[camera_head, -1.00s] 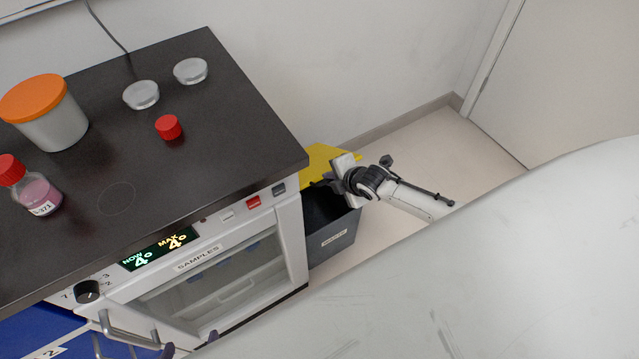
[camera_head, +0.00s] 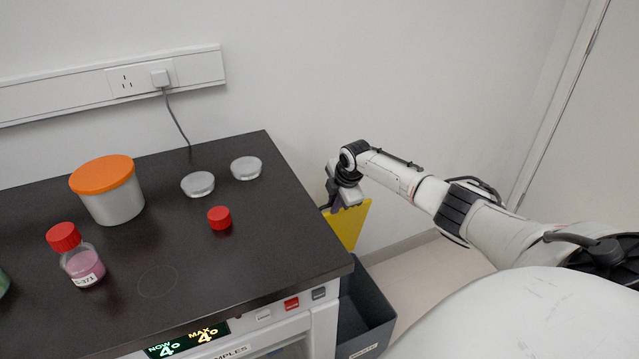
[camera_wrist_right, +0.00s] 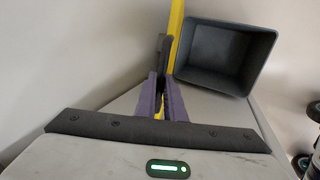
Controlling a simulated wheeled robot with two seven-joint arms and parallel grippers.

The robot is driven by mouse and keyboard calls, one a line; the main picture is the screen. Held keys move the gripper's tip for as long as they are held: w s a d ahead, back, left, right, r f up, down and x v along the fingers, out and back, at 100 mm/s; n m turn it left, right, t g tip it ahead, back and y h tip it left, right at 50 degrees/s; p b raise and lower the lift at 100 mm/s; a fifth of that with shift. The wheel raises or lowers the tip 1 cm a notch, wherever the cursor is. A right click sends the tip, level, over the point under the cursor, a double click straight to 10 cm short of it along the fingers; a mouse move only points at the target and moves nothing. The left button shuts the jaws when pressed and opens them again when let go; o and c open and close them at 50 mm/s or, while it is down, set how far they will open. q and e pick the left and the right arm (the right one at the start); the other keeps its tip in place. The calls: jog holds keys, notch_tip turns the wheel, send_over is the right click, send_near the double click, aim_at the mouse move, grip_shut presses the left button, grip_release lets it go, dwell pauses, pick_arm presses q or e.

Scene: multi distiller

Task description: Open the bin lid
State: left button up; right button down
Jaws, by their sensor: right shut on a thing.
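The yellow bin lid (camera_head: 349,224) stands raised, close to upright, at the wall side of the dark grey bin (camera_head: 366,318). In the right wrist view the lid (camera_wrist_right: 175,35) is seen nearly edge-on and the bin (camera_wrist_right: 226,58) is open, with no contents visible. My right gripper (camera_head: 332,203) is at the lid's upper edge, beyond the counter's right side. The right wrist view shows its purple fingers (camera_wrist_right: 162,98) shut on the lid. The head view partly hides the fingertips behind the gripper body. My left gripper is not in view.
The black counter (camera_head: 285,235) stands left of the bin. It holds a red cap (camera_head: 219,217), two clear dishes (camera_head: 246,167), an orange-lidded tub (camera_head: 113,195) and a red-capped bottle (camera_head: 82,262). The wall is behind; clear floor lies to the right.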

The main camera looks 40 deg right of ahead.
jog(key=shift+w+d, duration=0.25)
jog(key=shift+w, duration=0.15)
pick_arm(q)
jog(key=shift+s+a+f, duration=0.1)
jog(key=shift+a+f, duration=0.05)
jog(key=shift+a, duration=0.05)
pick_arm(e)
jog(key=shift+r, duration=0.1)
jog(key=shift+w, duration=0.1)
jog(key=c, duration=1.8)
grip_release()
jog(key=shift+c, duration=0.2)
pick_arm(q)
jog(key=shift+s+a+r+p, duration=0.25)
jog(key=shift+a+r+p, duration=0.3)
jog(key=shift+p, duration=0.65)
pick_arm(e)
jog(key=v, duration=1)
jog(key=shift+r, duration=0.15)
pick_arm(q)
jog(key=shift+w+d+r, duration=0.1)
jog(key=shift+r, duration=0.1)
